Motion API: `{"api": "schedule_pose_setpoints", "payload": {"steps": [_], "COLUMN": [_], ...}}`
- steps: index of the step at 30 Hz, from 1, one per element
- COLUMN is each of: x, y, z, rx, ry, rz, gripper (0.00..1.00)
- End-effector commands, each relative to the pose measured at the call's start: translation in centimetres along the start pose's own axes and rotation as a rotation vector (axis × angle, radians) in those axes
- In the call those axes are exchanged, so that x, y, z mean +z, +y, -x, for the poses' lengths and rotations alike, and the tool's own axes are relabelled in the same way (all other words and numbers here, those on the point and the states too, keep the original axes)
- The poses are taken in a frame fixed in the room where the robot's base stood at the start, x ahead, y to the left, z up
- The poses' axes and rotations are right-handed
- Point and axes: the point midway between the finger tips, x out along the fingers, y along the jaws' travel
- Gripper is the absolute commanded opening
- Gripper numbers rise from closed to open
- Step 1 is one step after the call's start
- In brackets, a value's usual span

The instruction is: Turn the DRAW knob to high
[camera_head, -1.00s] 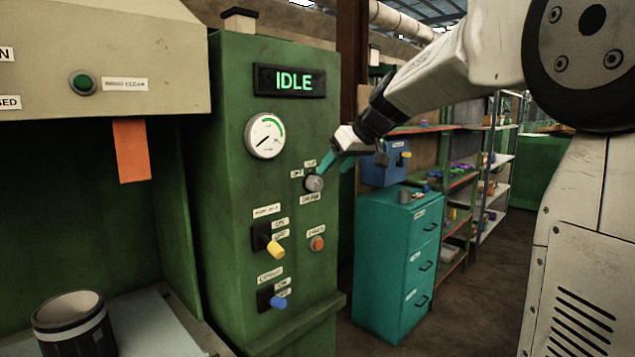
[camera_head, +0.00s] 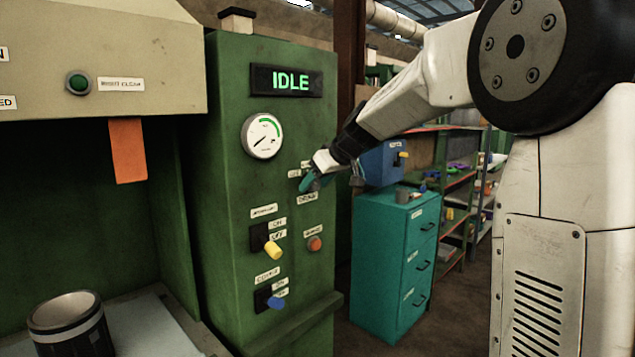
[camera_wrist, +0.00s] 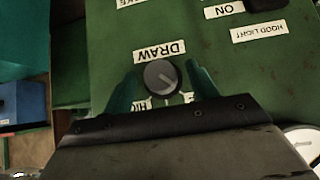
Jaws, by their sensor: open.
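The DRAW knob (camera_wrist: 161,77) is a round grey dial with a pale pointer mark, on the green panel (camera_head: 220,120). In the wrist view, upside down, it sits between the two teal fingers of my gripper (camera_wrist: 163,85), with a finger on each side. The fingers are open; whether either touches the knob I cannot tell. The DRAW label (camera_wrist: 160,50) is readable, and the position labels are partly covered by my gripper. In the head view my gripper (camera_head: 310,182) is at the panel and hides the knob.
An IDLE display (camera_head: 290,81) and a round gauge (camera_head: 262,136) are above the knob. Below are a yellow-handled switch (camera_head: 272,249), a blue-handled switch (camera_head: 277,302) and an orange button (camera_head: 314,243). A teal cabinet (camera_head: 385,270) stands to the right.

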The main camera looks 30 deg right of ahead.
Motion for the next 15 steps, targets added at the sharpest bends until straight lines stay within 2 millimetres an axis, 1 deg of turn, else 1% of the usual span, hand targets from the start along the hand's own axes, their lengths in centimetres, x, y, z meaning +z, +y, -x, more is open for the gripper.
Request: {"api": "schedule_pose_setpoints", "payload": {"steps": [1,2,3,5,6,15], "x": [0.00,0.00,0.01,0.01,0.01,0.04], "y": [0.00,0.00,0.00,0.00,0.00,0.05], "z": [0.01,0.02,0.02,0.02,0.02,0.02], "rx": [0.000,0.000,0.000,0.000,0.000,-0.014], "ry": [0.000,0.000,0.000,0.000,0.000,-0.001], "rz": [0.000,0.000,0.000,0.000,0.000,-0.015], "gripper": [0.58,0.53,0.42,0.25,0.14,0.14]}}
